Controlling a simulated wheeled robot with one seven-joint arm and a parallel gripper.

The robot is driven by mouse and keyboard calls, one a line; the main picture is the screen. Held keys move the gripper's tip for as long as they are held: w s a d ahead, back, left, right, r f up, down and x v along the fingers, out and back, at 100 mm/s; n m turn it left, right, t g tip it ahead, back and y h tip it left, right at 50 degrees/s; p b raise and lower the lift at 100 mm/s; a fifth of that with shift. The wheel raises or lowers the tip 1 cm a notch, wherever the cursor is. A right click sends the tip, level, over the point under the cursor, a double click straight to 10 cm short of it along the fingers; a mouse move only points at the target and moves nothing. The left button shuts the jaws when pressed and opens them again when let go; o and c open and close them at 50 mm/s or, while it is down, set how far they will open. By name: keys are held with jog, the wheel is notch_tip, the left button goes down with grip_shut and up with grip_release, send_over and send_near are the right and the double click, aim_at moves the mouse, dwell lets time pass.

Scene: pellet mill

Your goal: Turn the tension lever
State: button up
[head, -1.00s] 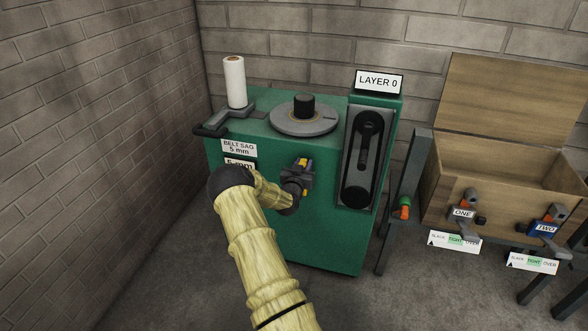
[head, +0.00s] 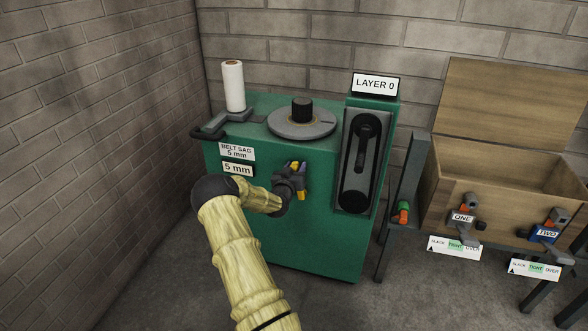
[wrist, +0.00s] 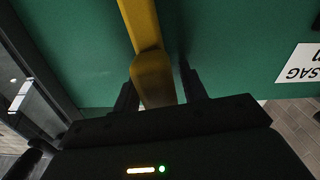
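The yellow tension lever (head: 298,167) is on the front face of the green machine (head: 320,235). My gripper (head: 292,177) is at the lever, with its fingers on either side of it. In the wrist view, the lever (wrist: 152,75) runs down between the two dark fingers. A narrow green gap shows between the lever and the right finger; the left finger looks very close to its edge. The lever's pivot is not clearly seen. A "BELT SAG 5 mm" label (head: 237,152) and a "5 mm" plate (head: 238,168) are left of my gripper.
The machine top holds a white roll (head: 233,85) and a grey disc (head: 301,125). A belt housing (head: 356,160) and a "LAYER 0" sign (head: 376,84) are at its right. A wooden box (head: 500,175) with levers ONE (head: 462,217) and TWO (head: 547,232) stands farther right.

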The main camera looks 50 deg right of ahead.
jog(key=shift+o, duration=0.4)
jog(key=p+v, duration=0.1)
jog(key=v, duration=1.6)
jog(key=shift+a, duration=0.2)
